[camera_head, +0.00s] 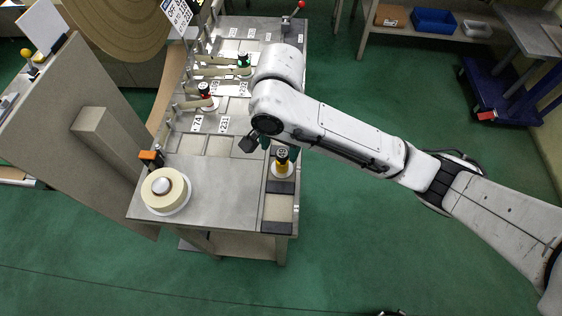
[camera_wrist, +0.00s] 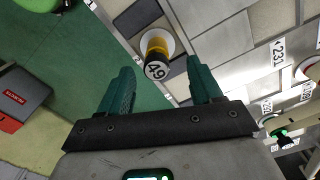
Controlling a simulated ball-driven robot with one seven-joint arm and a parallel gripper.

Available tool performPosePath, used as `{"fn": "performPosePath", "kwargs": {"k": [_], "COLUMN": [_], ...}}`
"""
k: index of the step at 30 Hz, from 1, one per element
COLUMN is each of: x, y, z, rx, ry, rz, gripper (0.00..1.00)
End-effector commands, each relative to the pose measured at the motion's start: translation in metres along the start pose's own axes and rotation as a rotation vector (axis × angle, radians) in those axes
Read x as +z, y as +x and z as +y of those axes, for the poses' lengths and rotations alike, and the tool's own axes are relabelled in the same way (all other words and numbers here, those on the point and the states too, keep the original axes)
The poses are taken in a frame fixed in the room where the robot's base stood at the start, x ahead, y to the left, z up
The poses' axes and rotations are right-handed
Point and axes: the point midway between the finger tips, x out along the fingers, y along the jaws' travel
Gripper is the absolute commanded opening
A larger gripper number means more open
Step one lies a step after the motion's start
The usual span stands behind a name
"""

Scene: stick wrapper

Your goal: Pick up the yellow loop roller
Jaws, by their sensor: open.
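The yellow loop roller (camera_head: 282,163) stands upright on a white round base at the right side of the metal table, with a dark top. In the wrist view the roller (camera_wrist: 157,56) shows its black-and-white top marked 49, beyond my fingertips and between their lines. My gripper (camera_wrist: 161,78) has two green fingers spread apart with nothing between them. In the head view my gripper (camera_head: 265,143) is mostly hidden under the wrist, just up and left of the roller, and apart from it.
A red-marked roller (camera_head: 206,95) and a green-marked roller (camera_head: 243,66) stand farther back on the table (camera_head: 220,190). A cream tape roll (camera_head: 165,190) sits at the front left. Dark pads (camera_head: 278,212) lie in front of the yellow roller.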

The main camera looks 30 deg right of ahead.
Motion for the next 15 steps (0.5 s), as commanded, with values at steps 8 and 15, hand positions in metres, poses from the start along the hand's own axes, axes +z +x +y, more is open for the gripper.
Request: {"fn": "performPosePath", "kwargs": {"k": [8, 15], "x": [-0.001, -0.004], "y": [0.019, 0.048], "z": [0.001, 0.006], "rx": [-0.001, 0.001], "ry": [-0.001, -0.001], "rz": [0.002, 0.004], "gripper": [0.65, 0.65]}}
